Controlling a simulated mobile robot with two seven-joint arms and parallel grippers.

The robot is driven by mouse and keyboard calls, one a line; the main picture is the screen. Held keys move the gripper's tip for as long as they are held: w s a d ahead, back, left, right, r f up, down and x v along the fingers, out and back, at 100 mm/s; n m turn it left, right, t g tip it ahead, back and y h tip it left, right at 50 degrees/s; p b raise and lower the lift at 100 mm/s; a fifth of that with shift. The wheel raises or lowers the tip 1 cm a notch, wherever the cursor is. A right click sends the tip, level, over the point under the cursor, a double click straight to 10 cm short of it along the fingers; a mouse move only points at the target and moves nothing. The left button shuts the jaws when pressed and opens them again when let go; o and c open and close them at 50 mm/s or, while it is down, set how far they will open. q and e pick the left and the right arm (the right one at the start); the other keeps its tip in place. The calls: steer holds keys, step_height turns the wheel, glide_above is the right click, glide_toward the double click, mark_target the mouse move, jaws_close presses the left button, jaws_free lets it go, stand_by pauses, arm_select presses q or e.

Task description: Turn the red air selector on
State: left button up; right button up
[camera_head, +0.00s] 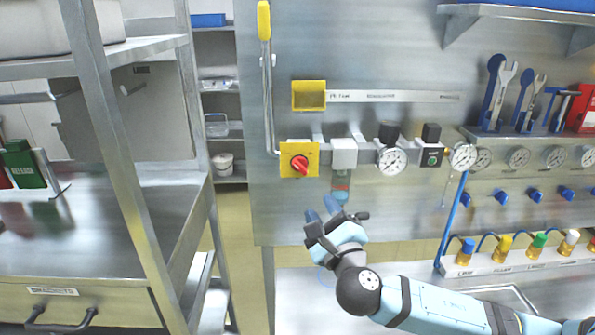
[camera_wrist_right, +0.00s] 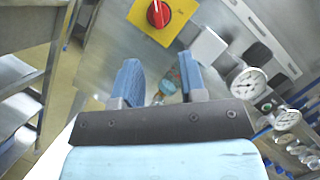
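The red air selector (camera_head: 299,164) is a red knob on a yellow square plate (camera_head: 287,171) on the steel wall panel. In the right wrist view the red knob (camera_wrist_right: 158,13) shows at the top, beyond the fingers. My right gripper (camera_head: 322,211) is below the selector and slightly to its right, apart from it. Its two blue fingers stand apart with nothing held between them, as the right wrist view (camera_wrist_right: 160,80) also shows. My left gripper is not in view.
A steel shelf unit (camera_head: 110,130) stands at the left.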

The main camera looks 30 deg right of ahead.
mark_target(302, 171)
steer(key=p+x, duration=0.2)
steer(key=x, duration=0.8)
steer(key=shift+a, duration=0.1)
steer(key=shift+w+r, duration=0.1)
steer(key=shift+w, duration=0.45)
jaws_close()
